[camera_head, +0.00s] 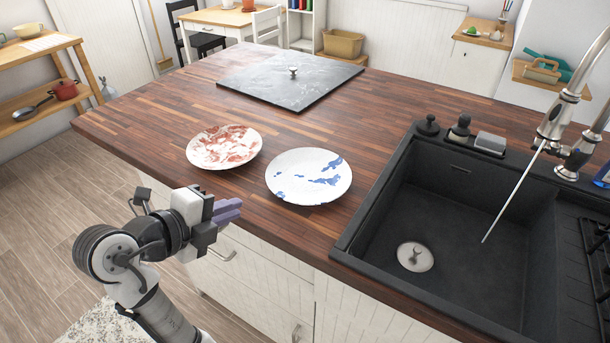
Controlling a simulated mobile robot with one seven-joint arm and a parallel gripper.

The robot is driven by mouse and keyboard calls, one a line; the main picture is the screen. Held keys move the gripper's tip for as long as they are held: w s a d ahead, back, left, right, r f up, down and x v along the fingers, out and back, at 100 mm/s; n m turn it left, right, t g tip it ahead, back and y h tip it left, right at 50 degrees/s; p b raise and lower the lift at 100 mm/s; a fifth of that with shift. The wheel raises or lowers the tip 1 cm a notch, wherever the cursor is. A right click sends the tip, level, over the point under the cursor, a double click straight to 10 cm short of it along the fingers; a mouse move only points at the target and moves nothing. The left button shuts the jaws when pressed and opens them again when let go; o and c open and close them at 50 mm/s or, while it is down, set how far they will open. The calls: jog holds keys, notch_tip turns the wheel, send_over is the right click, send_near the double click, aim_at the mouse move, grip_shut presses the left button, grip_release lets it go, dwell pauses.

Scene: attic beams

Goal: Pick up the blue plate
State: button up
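The blue plate (309,177) is a white plate with blue patches. It lies flat on the wooden worktop (390,100), near its front edge and left of the sink. A similar white plate with red-brown patches (224,147) lies just to its left, with a narrow gap between them. My gripper (232,210) is at the front edge of the worktop, left of the blue plate and apart from it. Its purple fingers point right toward the plate. I cannot tell from this angle whether the fingers are open or shut. No object shows between them.
A black sink (465,215) with a tall tap (560,110) takes up the right of the worktop. Drawers with handles (245,265) stand below the front edge. Bare wood lies between slab and sink.

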jog(key=b, duration=0.1)
send_near(283, 197)
jog(key=w, duration=0.1)
jog(key=w+d+f, duration=0.1)
jog(key=w, duration=0.1)
jog(key=shift+w+d+f, duration=0.15)
jog(key=shift+d+f, duration=0.1)
jog(key=shift+f, duration=0.1)
jog(key=d, duration=0.1)
jog(key=w+d+f+p, duration=0.1)
jog(key=w+d+p, duration=0.1)
jog(key=shift+w+d+f, duration=0.2)
jog(key=shift+d+f, duration=0.15)
jog(key=shift+f, duration=0.05)
jog(key=shift+w+d+f, duration=0.2)
jog(key=shift+w+f, duration=0.05)
jog(key=shift+w, duration=0.1)
grip_shut()
jog(key=shift+r, duration=0.1)
